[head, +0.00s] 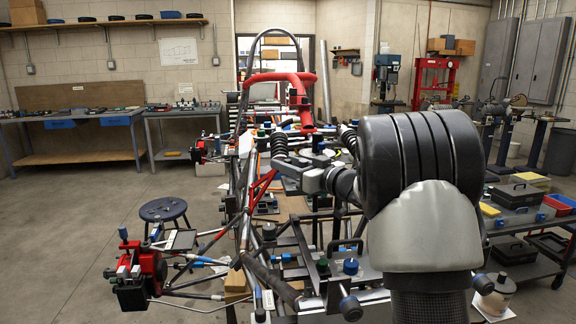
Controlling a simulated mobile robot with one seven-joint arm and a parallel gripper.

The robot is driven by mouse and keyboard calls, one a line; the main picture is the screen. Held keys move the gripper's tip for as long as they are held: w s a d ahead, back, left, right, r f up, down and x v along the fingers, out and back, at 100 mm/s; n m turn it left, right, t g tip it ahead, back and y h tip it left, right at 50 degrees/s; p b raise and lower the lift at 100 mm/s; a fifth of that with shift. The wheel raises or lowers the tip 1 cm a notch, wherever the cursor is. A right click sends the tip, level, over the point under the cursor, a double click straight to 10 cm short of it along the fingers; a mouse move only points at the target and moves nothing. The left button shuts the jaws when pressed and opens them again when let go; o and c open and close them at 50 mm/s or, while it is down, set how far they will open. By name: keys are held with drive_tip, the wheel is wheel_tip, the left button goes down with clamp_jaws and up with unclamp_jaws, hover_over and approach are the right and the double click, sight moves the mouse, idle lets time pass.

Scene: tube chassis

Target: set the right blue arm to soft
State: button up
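The tube chassis (250,195) stands in the middle of the room, with a red steering hoop (285,82) toward its far end. Several small blue parts show on it, among them a blue knob (350,267) at the near end and a blue-capped rod (205,260) at the near left. I cannot tell which part is the right blue arm, or its setting. My arm (425,225) fills the right of the head view and reaches left over the chassis. My gripper is around the far end of the arm, among the dark tubes; its fingers cannot be made out.
A round stool (163,210) stands left of the chassis. Workbenches (75,118) line the left wall. A cart (525,275) with cases and trays stands at the right. A drill press (386,80) and red press (434,80) stand at the back. The left floor is clear.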

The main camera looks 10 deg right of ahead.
clamp_jaws()
drive_tip(key=m+h+b, duration=0.1)
drive_tip(key=a+m+t+h+b, duration=0.1)
drive_tip(key=m+t+h+b, duration=0.1)
drive_tip(key=h, duration=0.1)
drive_tip(key=shift+s+a+b, duration=0.2)
drive_tip(key=shift+s+b, duration=0.05)
drive_tip(key=shift+b, duration=0.1)
unclamp_jaws()
drive_tip(key=shift+s, duration=0.1)
